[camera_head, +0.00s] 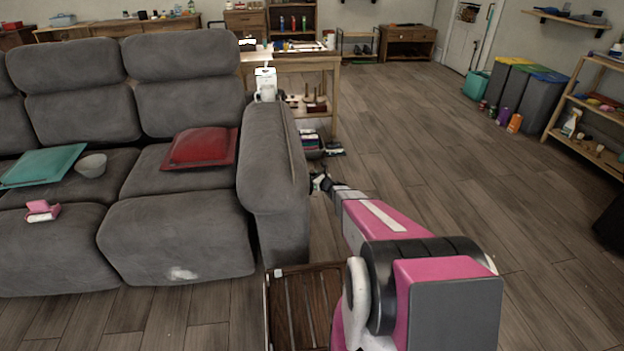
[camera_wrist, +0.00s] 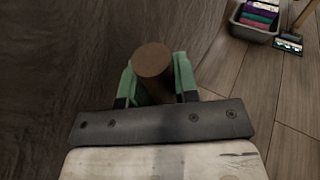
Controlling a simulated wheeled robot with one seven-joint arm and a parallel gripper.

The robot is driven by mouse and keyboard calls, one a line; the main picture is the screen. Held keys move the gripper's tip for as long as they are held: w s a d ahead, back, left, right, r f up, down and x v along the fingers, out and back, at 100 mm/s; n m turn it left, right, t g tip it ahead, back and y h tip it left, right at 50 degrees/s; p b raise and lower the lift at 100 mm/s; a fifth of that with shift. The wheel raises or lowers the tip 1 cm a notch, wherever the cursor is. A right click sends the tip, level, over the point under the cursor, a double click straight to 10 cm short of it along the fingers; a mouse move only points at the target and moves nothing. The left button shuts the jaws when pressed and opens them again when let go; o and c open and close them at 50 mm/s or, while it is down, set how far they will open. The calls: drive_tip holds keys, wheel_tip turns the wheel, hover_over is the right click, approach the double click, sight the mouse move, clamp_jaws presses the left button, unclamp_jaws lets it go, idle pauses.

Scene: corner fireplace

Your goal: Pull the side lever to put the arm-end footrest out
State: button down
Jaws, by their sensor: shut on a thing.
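The grey sofa (camera_head: 180,95) fills the left of the head view, its arm (camera_head: 275,160) at the right end. The arm-end footrest panel (camera_head: 175,235) sits below the seat with the red cushion, sloping down toward the floor. My gripper (camera_head: 318,183) is at the outer side of the sofa arm. In the wrist view, the green fingers of my gripper (camera_wrist: 154,82) are shut on the brown, round-ended side lever (camera_wrist: 153,60), one on each side. The lever's root is hidden, and the lever cannot be made out in the head view.
A dark slatted wooden crate (camera_head: 305,300) stands on the floor in front of the sofa arm. A grey bin with boxes (camera_wrist: 252,24) is beyond my gripper. A wooden table (camera_head: 315,65) stands behind the arm. The floor (camera_head: 430,160) to the right is open.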

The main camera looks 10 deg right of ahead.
drive_tip(key=w+m+g+h, duration=0.1)
drive_tip(key=w+m+g, duration=0.1)
drive_tip(key=w+g, duration=0.2)
drive_tip(key=shift+w+f+h, duration=0.2)
drive_tip(key=shift+w+h, duration=0.2)
drive_tip(key=shift+w, duration=1.1)
drive_tip(key=shift+m, duration=0.3)
drive_tip(key=c, duration=0.9)
unclamp_jaws()
drive_tip(key=shift+o, duration=0.2)
drive_tip(key=v, duration=1.1)
drive_tip(key=shift+w, duration=0.2)
